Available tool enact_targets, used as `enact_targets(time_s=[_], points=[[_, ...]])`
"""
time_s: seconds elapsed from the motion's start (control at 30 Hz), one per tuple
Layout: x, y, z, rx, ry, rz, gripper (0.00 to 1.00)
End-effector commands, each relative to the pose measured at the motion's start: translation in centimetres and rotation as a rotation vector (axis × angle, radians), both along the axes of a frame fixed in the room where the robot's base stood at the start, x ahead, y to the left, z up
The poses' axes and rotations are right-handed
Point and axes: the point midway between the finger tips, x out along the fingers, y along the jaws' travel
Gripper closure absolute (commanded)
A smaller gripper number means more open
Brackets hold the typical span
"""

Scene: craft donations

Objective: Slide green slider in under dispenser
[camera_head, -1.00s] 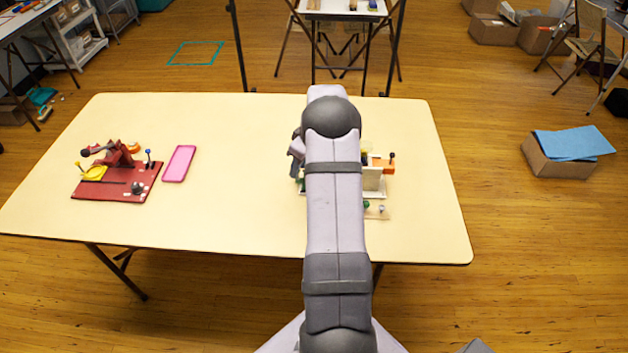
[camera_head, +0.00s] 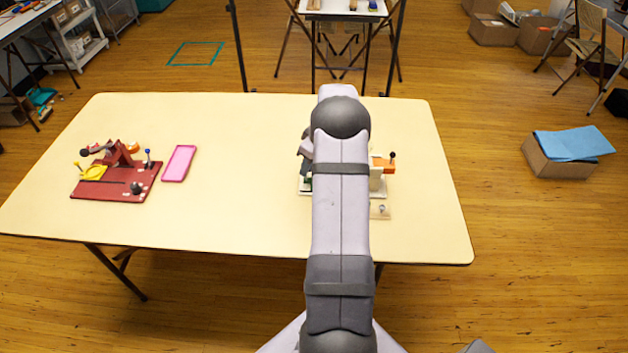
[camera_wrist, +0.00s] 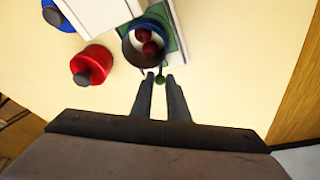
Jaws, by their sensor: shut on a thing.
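In the wrist view the green slider (camera_wrist: 176,42) lies under the edge of a white block, which looks like part of the dispenser (camera_wrist: 100,12). A dark blue-rimmed cup (camera_wrist: 146,44) with red balls inside sits on the slider. The slider's small green knob (camera_wrist: 160,80) is between the fingertips of my gripper (camera_wrist: 160,84), which is shut on it. In the head view my arm hides the gripper, the slider and most of the dispenser; only its right side (camera_head: 377,188) shows.
A red round piece (camera_wrist: 91,65) with a dark knob and a blue one (camera_wrist: 57,15) are left of my gripper in the wrist view. A dark red device (camera_head: 115,185) and a pink tray (camera_head: 179,163) stand on the table's left. The middle of the table is clear.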

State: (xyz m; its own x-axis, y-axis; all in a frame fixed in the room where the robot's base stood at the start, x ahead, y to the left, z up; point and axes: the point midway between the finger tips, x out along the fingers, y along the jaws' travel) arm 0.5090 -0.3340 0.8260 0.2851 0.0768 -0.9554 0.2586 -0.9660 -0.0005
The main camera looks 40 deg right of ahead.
Motion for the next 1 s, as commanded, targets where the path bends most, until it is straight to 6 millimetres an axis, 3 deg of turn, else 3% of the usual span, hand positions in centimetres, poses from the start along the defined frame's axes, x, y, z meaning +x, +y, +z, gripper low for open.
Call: enact_targets(time_s=[1.0], points=[[-4.6, -4.6, 0.0, -0.001, 0.0, -0.001, 1.0]])
